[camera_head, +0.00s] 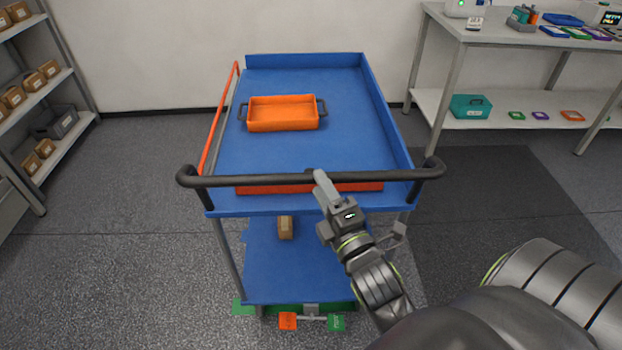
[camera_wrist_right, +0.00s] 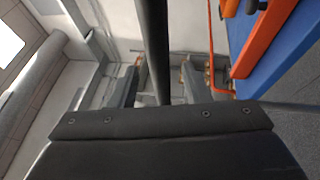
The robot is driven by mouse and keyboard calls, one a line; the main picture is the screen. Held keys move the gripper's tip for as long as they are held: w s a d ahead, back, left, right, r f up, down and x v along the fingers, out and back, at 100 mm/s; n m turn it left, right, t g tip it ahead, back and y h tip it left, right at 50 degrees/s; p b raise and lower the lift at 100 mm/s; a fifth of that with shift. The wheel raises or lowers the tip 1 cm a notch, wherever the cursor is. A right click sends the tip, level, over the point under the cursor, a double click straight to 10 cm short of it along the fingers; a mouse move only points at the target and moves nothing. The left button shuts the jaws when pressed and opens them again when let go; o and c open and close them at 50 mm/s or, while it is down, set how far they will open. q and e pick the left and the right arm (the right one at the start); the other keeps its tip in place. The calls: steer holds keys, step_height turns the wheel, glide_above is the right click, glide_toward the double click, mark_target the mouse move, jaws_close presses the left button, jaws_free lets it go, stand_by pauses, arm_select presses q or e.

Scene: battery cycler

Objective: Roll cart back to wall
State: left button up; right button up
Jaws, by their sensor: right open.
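The blue cart (camera_head: 345,130) stands in front of me, its far end toward the white wall (camera_head: 160,50); I cannot tell the gap between them. Its black push handle (camera_head: 250,181) runs across the near end. My right gripper (camera_head: 321,182) is open at the middle of the handle. In the right wrist view the dark handle bar (camera_wrist_right: 153,45) passes between the two open fingers (camera_wrist_right: 160,82); whether they touch it is unclear. An orange pedal (camera_head: 288,321) and a green pedal (camera_head: 336,322) show at the cart's near bottom. My left gripper is out of view.
An orange tray (camera_head: 283,115) sits on the cart's top, and a small brown box (camera_head: 286,228) on its lower shelf. A shelf rack (camera_head: 60,85) stands left, a grey workbench (camera_head: 520,39) right. Floor on both sides of the cart is clear.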

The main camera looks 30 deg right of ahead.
steer(key=shift+b+x, duration=0.4)
steer(key=shift+x, duration=2.25)
jaws_close()
